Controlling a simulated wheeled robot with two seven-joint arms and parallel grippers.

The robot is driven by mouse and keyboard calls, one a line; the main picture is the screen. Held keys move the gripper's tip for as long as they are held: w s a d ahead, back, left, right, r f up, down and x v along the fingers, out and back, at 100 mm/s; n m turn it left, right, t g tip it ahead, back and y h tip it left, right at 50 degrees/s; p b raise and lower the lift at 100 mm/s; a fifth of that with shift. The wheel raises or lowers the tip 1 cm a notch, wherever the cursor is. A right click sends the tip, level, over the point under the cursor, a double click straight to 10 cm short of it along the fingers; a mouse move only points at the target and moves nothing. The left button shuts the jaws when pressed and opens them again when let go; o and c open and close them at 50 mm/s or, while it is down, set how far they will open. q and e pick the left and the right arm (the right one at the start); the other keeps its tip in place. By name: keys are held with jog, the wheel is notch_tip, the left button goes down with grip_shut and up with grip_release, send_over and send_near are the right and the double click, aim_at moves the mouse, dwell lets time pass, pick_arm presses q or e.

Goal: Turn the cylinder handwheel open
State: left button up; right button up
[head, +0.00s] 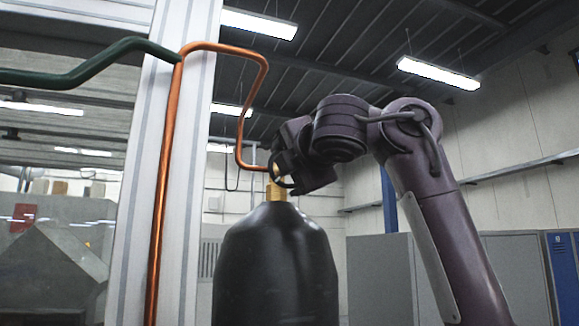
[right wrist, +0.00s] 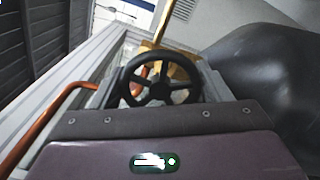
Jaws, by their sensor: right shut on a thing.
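The black cylinder (head: 275,265) stands upright in the middle of the head view, with a brass valve (head: 276,191) on its neck. The valve also shows in the right wrist view (right wrist: 172,64). The dark spoked handwheel (right wrist: 160,91) sits on the valve, between the two fingers in the right wrist view. My right gripper (head: 286,172) reaches in from the right at valve height and is shut on the handwheel. In the head view the gripper hides much of the wheel. My left gripper is not in view.
A copper pipe (head: 164,190) runs up a pale post (head: 185,240) and bends down to the valve. A dark green bent pipe (head: 85,70) crosses at the upper left. Grey cabinets (head: 381,275) and a blue locker (head: 563,275) stand behind at right.

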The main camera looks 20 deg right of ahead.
jog(key=n, duration=0.5)
jog(key=shift+s+r+n, duration=0.1)
jog(key=shift+r+n, duration=0.2)
dwell(0.4)
jog(key=o, duration=0.7)
jog(key=shift+o, duration=1.3)
jog(key=shift+w+f, duration=0.15)
jog(key=shift+w, duration=0.05)
jog(key=s+b, duration=0.5)
jog(key=s, duration=0.2)
jog(key=shift+s, duration=0.4)
